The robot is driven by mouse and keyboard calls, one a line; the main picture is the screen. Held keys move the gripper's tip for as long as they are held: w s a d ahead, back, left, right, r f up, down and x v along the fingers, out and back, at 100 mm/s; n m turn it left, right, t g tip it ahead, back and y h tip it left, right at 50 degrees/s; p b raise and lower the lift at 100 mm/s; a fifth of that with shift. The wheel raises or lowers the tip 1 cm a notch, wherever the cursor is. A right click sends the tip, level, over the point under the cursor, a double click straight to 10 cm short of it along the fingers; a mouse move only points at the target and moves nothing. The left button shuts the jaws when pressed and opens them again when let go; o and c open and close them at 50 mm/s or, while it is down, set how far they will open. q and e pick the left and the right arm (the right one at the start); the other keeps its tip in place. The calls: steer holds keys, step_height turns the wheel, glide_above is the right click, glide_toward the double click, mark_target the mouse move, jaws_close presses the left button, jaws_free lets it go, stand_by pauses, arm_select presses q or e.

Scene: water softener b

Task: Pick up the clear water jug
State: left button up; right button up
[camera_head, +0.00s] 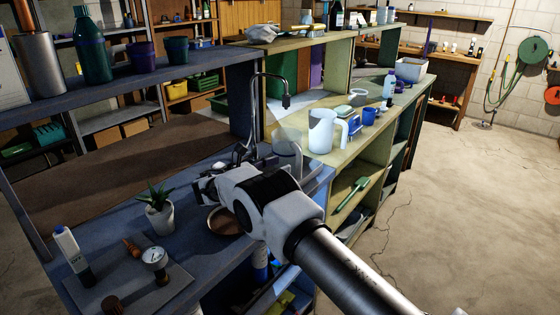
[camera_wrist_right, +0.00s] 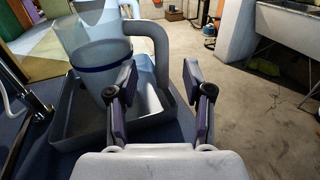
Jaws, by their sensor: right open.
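The clear water jug (camera_head: 287,136) stands on the blue counter beyond my right wrist in the head view, partly hidden by it. In the right wrist view the jug (camera_wrist_right: 92,45) is upright in a grey tray, with a blue band around its body and a thick handle (camera_wrist_right: 158,42) on its right side. My right gripper (camera_wrist_right: 157,88) is open, its two fingers apart. The handle appears ahead of and between the fingers; I cannot tell whether it touches them. In the head view the fingers of my right gripper are hard to make out. My left gripper is out of view.
The grey tray (camera_wrist_right: 132,120) surrounds the jug's base. A white pitcher (camera_head: 321,131) stands on the yellowish counter behind. A tall faucet (camera_head: 272,77), a potted plant (camera_head: 158,216) and a brown bowl (camera_head: 222,222) are near my arm. Open floor (camera_head: 460,200) lies to the right.

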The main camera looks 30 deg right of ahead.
mark_target(290, 158)
steer(key=d+p, duration=0.1)
steer(key=d, duration=0.5)
steer(key=shift+w+d+p, duration=0.1)
steer(key=shift+d+p, duration=0.2)
steer(key=shift+d, duration=0.05)
steer(key=shift+a+r, duration=0.1)
steer(key=shift+r, duration=0.05)
jaws_close()
